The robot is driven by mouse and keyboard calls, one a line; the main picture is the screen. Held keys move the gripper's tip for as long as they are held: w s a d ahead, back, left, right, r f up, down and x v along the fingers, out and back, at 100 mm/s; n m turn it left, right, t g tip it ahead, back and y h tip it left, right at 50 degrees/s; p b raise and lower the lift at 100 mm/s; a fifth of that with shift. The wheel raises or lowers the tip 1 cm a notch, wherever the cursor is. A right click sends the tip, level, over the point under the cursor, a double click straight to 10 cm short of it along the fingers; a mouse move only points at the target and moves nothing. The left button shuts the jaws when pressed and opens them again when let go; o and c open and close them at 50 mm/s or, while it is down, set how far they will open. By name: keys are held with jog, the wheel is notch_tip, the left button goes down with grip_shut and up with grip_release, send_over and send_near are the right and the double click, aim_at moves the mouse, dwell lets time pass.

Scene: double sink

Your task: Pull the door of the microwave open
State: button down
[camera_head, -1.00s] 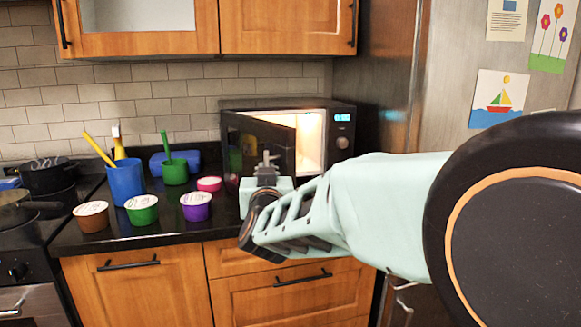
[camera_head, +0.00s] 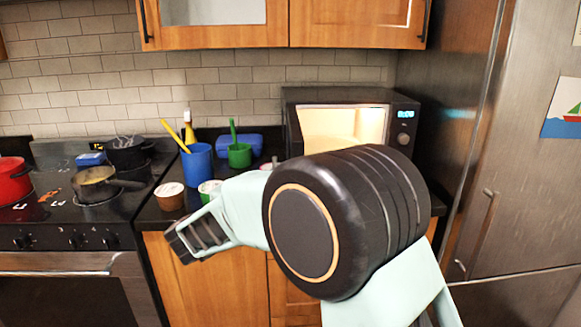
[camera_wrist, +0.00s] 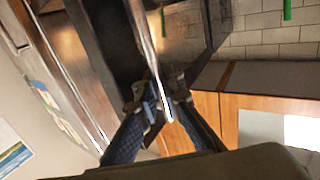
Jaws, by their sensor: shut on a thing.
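The microwave (camera_head: 404,130) stands at the back right of the counter. Its front opening shows a lit, empty-looking interior, so the door is open. In the head view the door is mostly hidden behind my arm. In the wrist view my gripper (camera_wrist: 160,98) is shut on a shiny metal handle bar (camera_wrist: 150,48), with one finger on each side near its lower end. A dark panel (camera_wrist: 105,35) beside the bar looks like the microwave door.
A blue cup (camera_head: 197,163), a green cup (camera_head: 239,155) and a brown tub (camera_head: 170,196) stand on the counter left of the microwave. The stove (camera_head: 70,210) with pots is further left. The fridge (camera_head: 530,180) stands close on the right.

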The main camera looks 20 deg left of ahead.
jog(key=shift+s+a+h+p, duration=0.15)
jog(key=shift+a+h+p, duration=0.25)
jog(key=shift+a, duration=0.55)
jog(key=shift+m, duration=0.3)
jog(key=c, duration=2)
grip_release()
jog(key=shift+c, duration=0.2)
jog(key=v, duration=1.2)
jog(key=shift+r, duration=0.15)
